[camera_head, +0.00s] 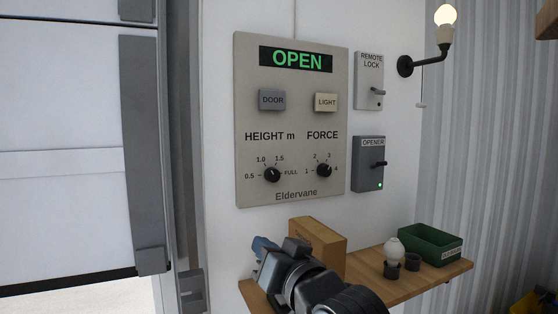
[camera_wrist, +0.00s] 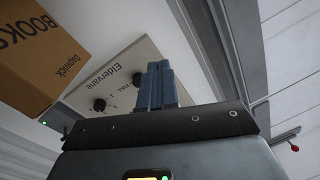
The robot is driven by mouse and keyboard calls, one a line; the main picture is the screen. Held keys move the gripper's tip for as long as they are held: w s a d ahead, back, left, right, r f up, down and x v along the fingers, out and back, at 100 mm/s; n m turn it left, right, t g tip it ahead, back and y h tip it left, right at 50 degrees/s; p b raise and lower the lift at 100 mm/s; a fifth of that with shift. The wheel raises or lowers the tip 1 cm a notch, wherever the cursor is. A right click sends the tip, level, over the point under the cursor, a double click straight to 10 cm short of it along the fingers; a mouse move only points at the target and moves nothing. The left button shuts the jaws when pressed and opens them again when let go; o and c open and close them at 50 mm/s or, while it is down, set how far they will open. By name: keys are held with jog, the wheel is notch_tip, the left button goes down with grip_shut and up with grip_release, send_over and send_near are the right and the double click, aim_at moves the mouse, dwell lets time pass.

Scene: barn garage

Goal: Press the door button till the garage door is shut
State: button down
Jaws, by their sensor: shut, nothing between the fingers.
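The grey DOOR button (camera_head: 272,100) is at the upper left of the beige Eldervane panel (camera_head: 254,128) on the white wall. The panel display (camera_head: 296,59) reads OPEN in green. The garage door (camera_head: 60,130) fills the left side, and a bright gap shows under its lower edge. My gripper (camera_head: 262,243) is below the panel, well below the DOOR button and apart from it. In the wrist view my blue fingers (camera_wrist: 161,70) are together and empty, with the lower part of the panel (camera_wrist: 142,52) behind them. The DOOR button does not show in that view.
The LIGHT button (camera_head: 326,102) and two knobs share the panel. REMOTE LOCK (camera_head: 368,80) and OPENER (camera_head: 368,163) boxes are to its right; OPENER shows a green light. A shelf (camera_head: 415,283) below carries a cardboard box (camera_head: 320,240), a bulb and a green bin (camera_head: 430,245). A wall lamp (camera_head: 445,15) glows.

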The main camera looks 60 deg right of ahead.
aim_at(274, 101)
jog(key=s+d+r+m, duration=0.1)
jog(key=d+r+m, duration=0.2)
jog(key=r, duration=0.6)
jog(key=s+d+r+m+h, duration=0.1)
jog(key=d+r+m, duration=0.3)
jog(key=r+m, duration=0.3)
jog(key=d+r+m+g+p, duration=0.1)
jog(key=d+r+m, duration=0.2)
jog(key=r, duration=0.8)
jog(key=shift+s+d+m+h, duration=0.15)
jog(key=shift+s+m+h, duration=0.2)
jog(key=shift+m, duration=0.65)
jog(key=shift+r, duration=0.1)
jog(key=p+x, duration=0.2)
jog(key=x, duration=1.2)
jog(key=shift+s+p, duration=0.1)
jog(key=shift+p, duration=0.3)
jog(key=shift+d, duration=0.1)
